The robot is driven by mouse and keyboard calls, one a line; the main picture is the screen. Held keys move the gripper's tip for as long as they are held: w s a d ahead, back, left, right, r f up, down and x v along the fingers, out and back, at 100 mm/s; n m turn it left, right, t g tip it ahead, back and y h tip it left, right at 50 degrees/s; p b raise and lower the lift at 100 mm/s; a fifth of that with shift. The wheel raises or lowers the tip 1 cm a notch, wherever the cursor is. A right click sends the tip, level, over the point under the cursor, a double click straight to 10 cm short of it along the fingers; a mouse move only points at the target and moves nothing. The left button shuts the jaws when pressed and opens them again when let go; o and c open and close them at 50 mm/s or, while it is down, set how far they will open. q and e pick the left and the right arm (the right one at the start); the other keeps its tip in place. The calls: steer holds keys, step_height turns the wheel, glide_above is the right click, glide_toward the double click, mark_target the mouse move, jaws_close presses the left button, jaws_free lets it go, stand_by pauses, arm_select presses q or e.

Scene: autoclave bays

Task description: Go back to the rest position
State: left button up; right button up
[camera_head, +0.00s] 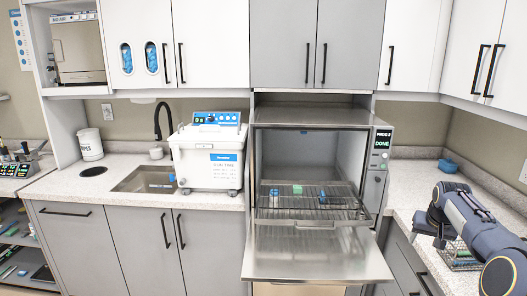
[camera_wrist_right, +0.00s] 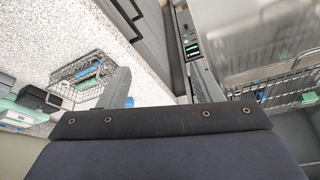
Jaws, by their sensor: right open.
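My right arm comes in from the right edge in the head view. Its gripper (camera_head: 436,224) is over the right-hand counter, beside a wire basket. In the right wrist view, the gripper (camera_wrist_right: 155,80) has its fingers apart with nothing seen between them. One finger overlaps the wire basket (camera_wrist_right: 80,78) in that picture; I cannot tell whether they touch. My left gripper is not in view.
The autoclave (camera_head: 315,112) stands open, its door (camera_head: 315,258) folded down and its display reading DONE. Its wire rack (camera_head: 330,212) holds small blue and green items. A white ultrasonic bath (camera_head: 210,170) and a sink (camera_head: 150,180) are to the left. A blue bowl (camera_head: 448,166) sits on the right counter.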

steer(key=s+a+r+n+t+y, duration=0.1)
steer(key=s+a+r, duration=0.3)
steer(key=s+a, duration=0.4)
steer(key=s+a+r+n+y, duration=0.15)
steer(key=s+a+r, duration=0.25)
steer(key=s+a, duration=0.45)
steer(key=s+a+f+y, duration=0.1)
steer(key=s+a+f, duration=0.3)
steer(key=s+a, duration=0.3)
steer(key=s+a+f+n+y, duration=0.1)
steer(key=s+a+f, duration=0.3)
steer(key=s, duration=0.9)
steer(key=a+y, duration=0.1)
steer(key=a, duration=0.2)
steer(key=shift+s+a, duration=0.2)
steer(key=shift+s, duration=0.15)
steer(key=shift+f+n, duration=0.1)
steer(key=shift+n, duration=0.15)
steer(key=shift+c, duration=0.5)
